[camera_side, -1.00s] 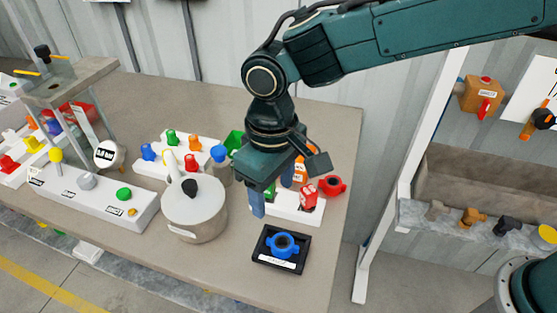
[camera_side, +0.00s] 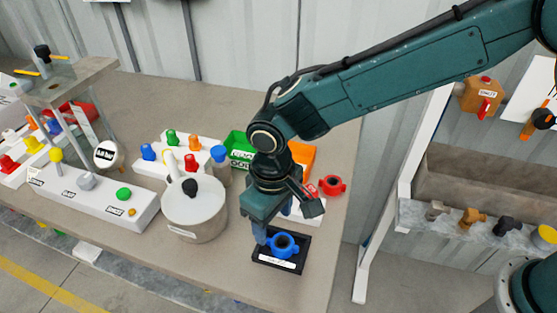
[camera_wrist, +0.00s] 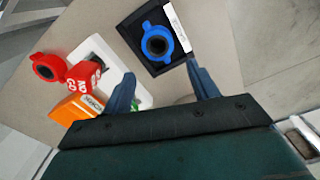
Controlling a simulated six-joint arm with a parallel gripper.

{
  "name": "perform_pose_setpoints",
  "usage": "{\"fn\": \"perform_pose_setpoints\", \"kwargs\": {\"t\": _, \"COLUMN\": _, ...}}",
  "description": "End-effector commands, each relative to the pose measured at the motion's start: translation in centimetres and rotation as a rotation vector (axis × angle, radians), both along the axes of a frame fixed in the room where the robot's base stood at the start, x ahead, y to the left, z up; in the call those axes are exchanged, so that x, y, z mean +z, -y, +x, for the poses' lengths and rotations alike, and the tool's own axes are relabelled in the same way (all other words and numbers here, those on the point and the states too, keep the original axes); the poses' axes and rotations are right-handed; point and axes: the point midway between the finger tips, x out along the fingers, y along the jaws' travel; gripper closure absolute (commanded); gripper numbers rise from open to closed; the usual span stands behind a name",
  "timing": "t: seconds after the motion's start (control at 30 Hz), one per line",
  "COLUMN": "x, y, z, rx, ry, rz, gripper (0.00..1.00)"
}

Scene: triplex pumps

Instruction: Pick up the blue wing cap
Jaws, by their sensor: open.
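The blue wing cap (camera_side: 283,245) lies in a black tray (camera_side: 296,268) with a white label, near the front edge of the table. It is a ring with ears and a dark hole, and it also shows in the wrist view (camera_wrist: 157,42). My gripper (camera_side: 268,236) is open and empty, just above and to the left of the cap in the side view, partly in front of the tray. In the wrist view my two blue fingers (camera_wrist: 163,82) are spread apart, and the cap lies beyond their tips.
A red wing cap (camera_side: 332,185) and a red part (camera_wrist: 85,74) stand by a white block (camera_wrist: 118,68) behind my gripper. An orange box (camera_wrist: 76,108) is close by. A grey pot (camera_side: 195,210) stands left of my gripper. The table right of the tray is clear.

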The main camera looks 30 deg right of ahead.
Motion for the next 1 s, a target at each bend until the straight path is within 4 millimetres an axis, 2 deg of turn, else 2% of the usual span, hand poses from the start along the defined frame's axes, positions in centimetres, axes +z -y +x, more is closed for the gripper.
{"fn": "perform_pose_setpoints", "kwargs": {"t": 0.2, "x": -2.6, "y": -0.1, "z": -0.1, "rx": 0.0, "ry": -0.002, "rz": -0.002, "gripper": 0.41}}
{"fn": "perform_pose_setpoints", "kwargs": {"t": 0.4, "x": -4.1, "y": -0.1, "z": -0.1, "rx": 0.001, "ry": 0.0, "rz": -0.001, "gripper": 0.41}}
{"fn": "perform_pose_setpoints", "kwargs": {"t": 0.93, "x": -4.2, "y": -0.1, "z": -0.1, "rx": 0.001, "ry": 0.0, "rz": -0.001, "gripper": 0.41}}
{"fn": "perform_pose_setpoints", "kwargs": {"t": 1.0, "x": -4.2, "y": -0.1, "z": -0.1, "rx": 0.001, "ry": 0.0, "rz": -0.001, "gripper": 0.54}}
